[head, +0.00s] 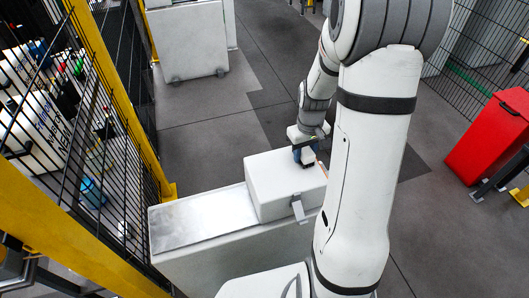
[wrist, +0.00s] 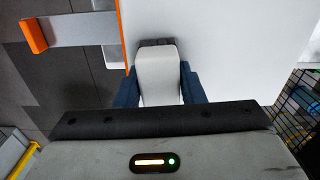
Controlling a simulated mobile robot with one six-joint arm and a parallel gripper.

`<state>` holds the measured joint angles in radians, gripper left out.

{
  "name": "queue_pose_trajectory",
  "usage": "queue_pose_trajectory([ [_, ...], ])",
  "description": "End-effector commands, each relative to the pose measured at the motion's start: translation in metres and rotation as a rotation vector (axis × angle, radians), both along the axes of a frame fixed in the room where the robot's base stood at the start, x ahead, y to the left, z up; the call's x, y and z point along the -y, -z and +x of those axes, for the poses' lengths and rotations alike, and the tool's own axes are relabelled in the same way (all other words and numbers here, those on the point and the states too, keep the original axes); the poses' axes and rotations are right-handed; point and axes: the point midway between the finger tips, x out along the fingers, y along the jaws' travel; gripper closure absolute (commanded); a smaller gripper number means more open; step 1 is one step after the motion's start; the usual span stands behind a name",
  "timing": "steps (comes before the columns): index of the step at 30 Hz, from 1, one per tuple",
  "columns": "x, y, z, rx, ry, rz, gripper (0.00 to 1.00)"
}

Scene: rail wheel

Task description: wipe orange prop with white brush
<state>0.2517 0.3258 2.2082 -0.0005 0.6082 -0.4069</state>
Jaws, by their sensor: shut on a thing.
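My gripper (wrist: 158,82) is shut on the white brush (wrist: 158,70), with a dark blue finger on each side of it. The brush's dark far end (wrist: 157,43) lies over the white surface in the wrist view; I cannot tell whether it touches. An orange prop (wrist: 33,37) shows at the upper left, as an orange end on a grey bar. The bar runs right to an orange strip (wrist: 120,35) along the white surface's edge. The brush is right of this strip, apart from it in the picture. In the head view my gripper (head: 304,155) is over a white box (head: 275,190).
The box stands on a white bench with a bare metal top (head: 200,218). A yellow-framed mesh fence (head: 110,130) is on the left. A red bin (head: 490,135) stands at the right. A white cabinet (head: 188,42) is behind. Grey floor between them is clear.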

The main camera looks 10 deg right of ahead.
Motion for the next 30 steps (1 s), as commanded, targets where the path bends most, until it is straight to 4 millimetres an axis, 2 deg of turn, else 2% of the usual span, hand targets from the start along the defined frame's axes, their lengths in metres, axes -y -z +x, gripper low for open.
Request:
queue_pose_trajectory([
  [1, -0.001, -0.018, 0.001, 0.005, -0.002, -0.001, 0.86],
  [2, -0.001, -0.026, 0.001, 0.005, -0.003, -0.001, 0.86],
  [18, -0.005, -0.072, 0.001, 0.001, -0.012, -0.001, 0.86],
  [24, -0.005, -0.081, 0.001, 0.001, -0.012, 0.000, 0.86],
  [30, -0.005, -0.081, 0.001, 0.000, -0.013, 0.000, 0.86],
])
